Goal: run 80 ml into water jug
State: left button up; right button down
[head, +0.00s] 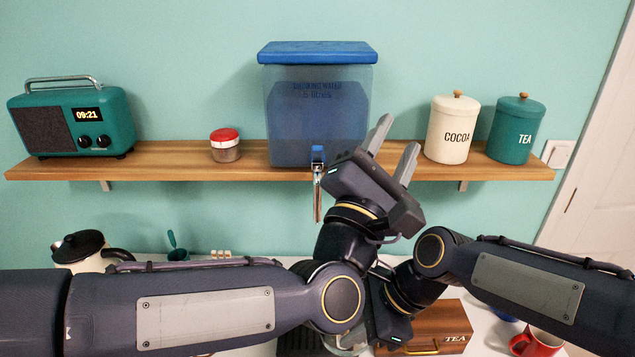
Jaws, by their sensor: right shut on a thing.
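The blue water dispenser (318,115) stands on the wall shelf, with a blue lid and dark lettering. Its tap (318,180) has a blue top and a metal spout hanging below the shelf edge. My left gripper (393,146) is raised just right of the tap, its two pale fingers apart and empty, pointing up. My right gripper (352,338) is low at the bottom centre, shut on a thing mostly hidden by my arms. A pale, glassy part, perhaps the water jug (350,346), shows there. Its contents and any marks cannot be seen.
The wooden shelf (185,165) carries a teal radio (72,120), a red-lidded jar (225,146), a cocoa canister (452,130) and a tea canister (516,131). Below are a kettle (85,250), a wooden tea box (450,325) and a red mug (540,342). My arms cover the middle.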

pick_arm(q)
jog(key=s+d+r+m+g+h, duration=0.2)
jog(key=s+d+m+g+h, duration=0.45)
jog(key=m, duration=0.95)
jog(key=n+t+y, duration=0.5)
jog(key=n+y, duration=1.4)
jog(key=n, duration=1.3)
send_near(317, 153)
jog(key=shift+h, duration=0.25)
jog(key=w, duration=1.3)
jog(key=shift+a+r, duration=0.1)
jog(key=shift+r, duration=0.15)
jog(key=shift+c, duration=0.3)
